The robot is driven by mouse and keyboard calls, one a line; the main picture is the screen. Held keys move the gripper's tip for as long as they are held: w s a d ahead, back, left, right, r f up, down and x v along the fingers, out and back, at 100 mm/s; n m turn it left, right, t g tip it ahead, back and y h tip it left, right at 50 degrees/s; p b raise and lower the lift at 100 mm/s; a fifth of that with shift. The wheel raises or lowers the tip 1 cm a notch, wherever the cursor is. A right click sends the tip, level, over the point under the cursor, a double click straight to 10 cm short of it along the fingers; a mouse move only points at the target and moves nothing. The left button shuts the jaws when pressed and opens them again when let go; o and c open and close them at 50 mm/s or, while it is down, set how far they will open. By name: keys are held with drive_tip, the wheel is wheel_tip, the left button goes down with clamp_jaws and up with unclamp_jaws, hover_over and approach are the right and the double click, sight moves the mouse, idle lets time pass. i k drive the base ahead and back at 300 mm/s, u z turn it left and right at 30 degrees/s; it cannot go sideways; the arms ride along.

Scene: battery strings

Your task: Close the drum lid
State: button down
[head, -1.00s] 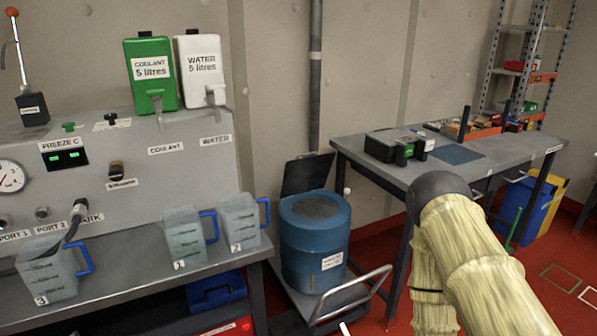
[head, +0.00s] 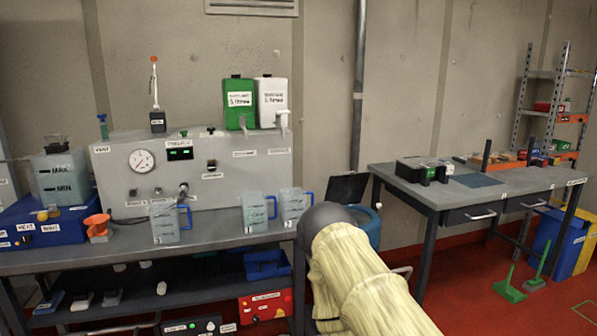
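The blue drum (head: 369,228) stands on the floor between the left bench and the right table in the head view. My arm covers most of it, and only its upper right part shows. A dark flat panel (head: 346,188), seemingly the drum lid, stands tilted up behind the drum, against the wall side. The drum's top surface and any hinge are hidden. My arm, in a pale yellow sleeve with a dark rounded joint, rises from the lower right in front of the drum. My gripper is not visible.
The right table (head: 440,190) holds a black case (head: 418,169). A cart handle (head: 403,271) shows beside my arm.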

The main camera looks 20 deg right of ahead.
sight(349, 189)
drive_tip(key=z, duration=0.55)
drive_tip(key=i, duration=0.3)
drive_tip(key=z, duration=1)
drive_tip(key=i, duration=1.4)
drive_tip(key=u, duration=0.8)
drive_tip(key=i, duration=0.65)
drive_tip(key=u, duration=0.75)
